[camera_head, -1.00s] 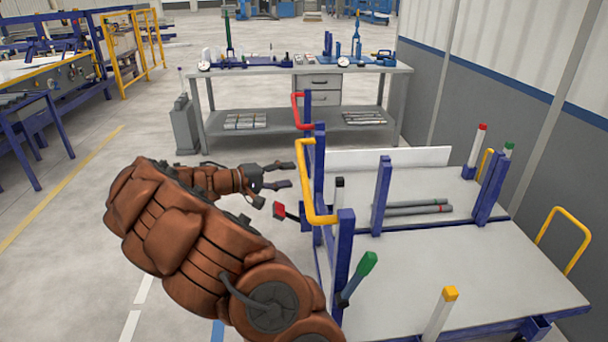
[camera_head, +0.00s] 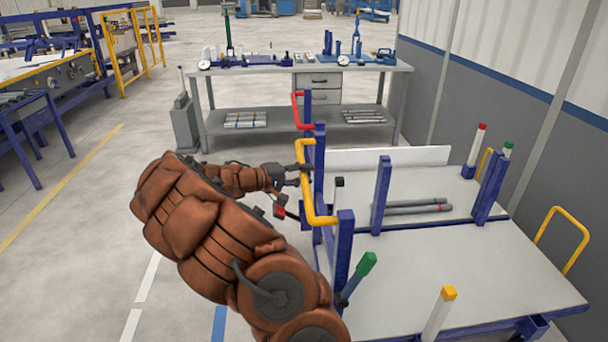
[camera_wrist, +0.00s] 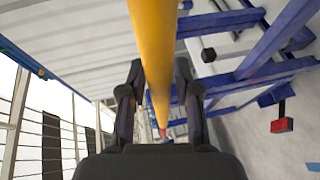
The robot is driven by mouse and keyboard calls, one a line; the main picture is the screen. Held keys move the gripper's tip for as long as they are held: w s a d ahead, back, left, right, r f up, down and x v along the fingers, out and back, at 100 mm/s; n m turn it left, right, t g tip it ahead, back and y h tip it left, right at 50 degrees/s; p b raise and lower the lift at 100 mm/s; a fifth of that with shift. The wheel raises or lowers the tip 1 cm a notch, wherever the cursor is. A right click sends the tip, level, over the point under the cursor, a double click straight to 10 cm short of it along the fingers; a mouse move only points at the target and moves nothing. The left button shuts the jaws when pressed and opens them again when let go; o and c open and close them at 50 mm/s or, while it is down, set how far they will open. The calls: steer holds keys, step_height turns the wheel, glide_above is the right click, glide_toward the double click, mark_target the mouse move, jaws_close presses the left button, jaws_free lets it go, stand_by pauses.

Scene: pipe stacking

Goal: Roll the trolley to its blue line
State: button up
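The trolley has a pale deck (camera_head: 470,265), blue posts and an upright yellow handle (camera_head: 304,185) on its left end. My gripper (camera_head: 304,174) is at this handle, coming from the left. In the wrist view, the yellow bar (camera_wrist: 153,35) runs between the two fingers of my gripper (camera_wrist: 158,80). The fingers stand apart, with a gap on each side of the bar. A short piece of blue line (camera_head: 219,325) shows on the floor at the bottom, left of the trolley. My arm hides part of the floor there.
A red pedal (camera_head: 280,211) sticks out low at the trolley's left end. Grey pipes (camera_head: 415,207) lie on the deck. A red handle (camera_head: 299,110) stands farther back. A grey workbench (camera_head: 300,125) stands behind. Open floor with a white line (camera_head: 148,278) lies to the left.

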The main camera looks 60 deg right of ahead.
jaws_close()
stand_by(0.5)
